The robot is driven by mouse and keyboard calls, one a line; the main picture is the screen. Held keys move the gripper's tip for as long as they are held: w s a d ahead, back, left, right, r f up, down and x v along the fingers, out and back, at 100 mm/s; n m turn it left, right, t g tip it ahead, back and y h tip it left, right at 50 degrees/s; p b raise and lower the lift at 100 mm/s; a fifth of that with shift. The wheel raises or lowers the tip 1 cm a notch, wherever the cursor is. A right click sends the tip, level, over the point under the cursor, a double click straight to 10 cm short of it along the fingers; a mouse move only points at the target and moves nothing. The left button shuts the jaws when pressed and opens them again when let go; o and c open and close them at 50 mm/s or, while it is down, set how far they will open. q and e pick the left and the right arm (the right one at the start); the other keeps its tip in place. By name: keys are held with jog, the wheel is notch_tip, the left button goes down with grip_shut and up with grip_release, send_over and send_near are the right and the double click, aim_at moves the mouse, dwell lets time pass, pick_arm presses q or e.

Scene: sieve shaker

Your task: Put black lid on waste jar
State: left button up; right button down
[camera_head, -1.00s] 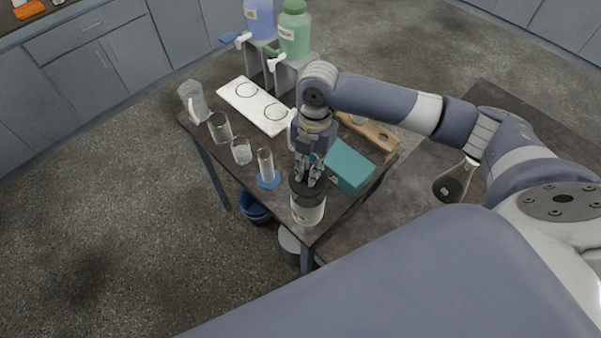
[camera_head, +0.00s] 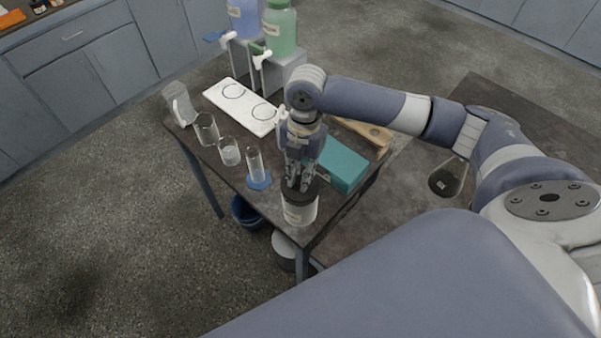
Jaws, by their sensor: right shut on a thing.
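The waste jar (camera_head: 299,214) is a white, labelled jar standing upright at the near corner of the dark table. The black lid (camera_head: 291,192) sits at the top of the jar, level with its mouth; whether it is fully seated cannot be told. My right gripper (camera_head: 298,186) points down from above and is shut on the black lid. Its fingers hide part of the lid. My left gripper is not in view.
A teal box (camera_head: 342,165) stands just right of the gripper. A graduated cylinder on a blue base (camera_head: 259,181) and beakers (camera_head: 229,152) stand to the left. A white board (camera_head: 240,107), a wooden rack (camera_head: 366,131) and the green carboy (camera_head: 280,28) are farther back.

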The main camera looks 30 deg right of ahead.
dwell(0.4)
jog(key=shift+p, duration=0.45)
dwell(0.3)
jog(key=shift+f+p, duration=0.15)
jog(key=shift+p, duration=0.25)
jog(key=shift+f, duration=0.7)
dwell(0.8)
jog(key=shift+r, duration=0.1)
dwell(0.4)
jog(key=shift+p, duration=0.4)
jog(key=shift+f, duration=0.2)
dwell(0.8)
